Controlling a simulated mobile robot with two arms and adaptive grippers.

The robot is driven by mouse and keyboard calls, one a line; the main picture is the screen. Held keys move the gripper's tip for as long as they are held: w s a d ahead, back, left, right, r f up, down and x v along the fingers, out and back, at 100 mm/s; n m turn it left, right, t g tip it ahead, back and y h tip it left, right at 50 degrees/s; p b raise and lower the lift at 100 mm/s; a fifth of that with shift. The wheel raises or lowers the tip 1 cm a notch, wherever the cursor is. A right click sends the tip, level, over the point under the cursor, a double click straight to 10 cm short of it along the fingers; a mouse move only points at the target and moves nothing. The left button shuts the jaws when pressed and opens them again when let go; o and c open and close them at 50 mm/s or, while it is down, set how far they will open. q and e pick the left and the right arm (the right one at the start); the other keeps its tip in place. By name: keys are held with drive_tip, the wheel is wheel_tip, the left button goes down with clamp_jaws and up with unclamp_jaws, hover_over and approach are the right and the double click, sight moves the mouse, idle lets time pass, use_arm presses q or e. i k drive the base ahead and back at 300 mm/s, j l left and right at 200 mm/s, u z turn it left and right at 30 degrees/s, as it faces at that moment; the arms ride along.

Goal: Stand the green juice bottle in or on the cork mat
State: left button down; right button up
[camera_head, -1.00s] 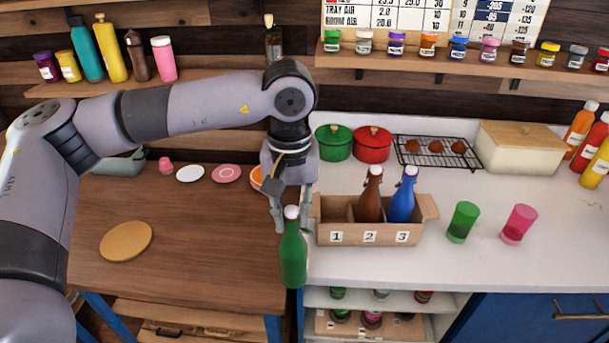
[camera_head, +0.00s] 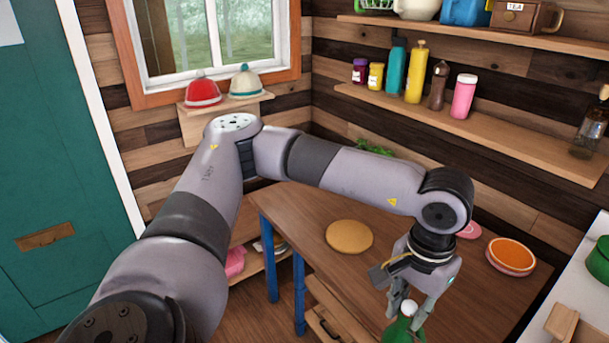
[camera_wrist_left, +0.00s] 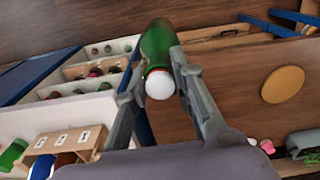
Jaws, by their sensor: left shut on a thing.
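The green juice bottle (camera_head: 400,329) has a white cap and is held upright in my left gripper (camera_head: 408,304), at the bottom of the head view. In the left wrist view the left gripper (camera_wrist_left: 160,95) is shut around the bottle's neck, and the green body (camera_wrist_left: 157,42) extends beyond the fingers. The lower part of the bottle is cut off in the head view. The round tan cork mat (camera_head: 349,237) lies bare on the wooden table, left of the gripper. It also shows at the right of the left wrist view (camera_wrist_left: 283,85). My right gripper is out of view.
The wooden table (camera_head: 400,262) has clear room around the mat. An orange-topped round piece (camera_head: 511,254) and a pink disc (camera_head: 469,230) lie at its right. A white counter (camera_head: 575,270) stands further right. A wall shelf (camera_head: 470,117) holds several bottles.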

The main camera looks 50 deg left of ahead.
sight(349, 234)
drive_tip(key=i+j+u, duration=0.55)
drive_tip(key=i+j, duration=0.65)
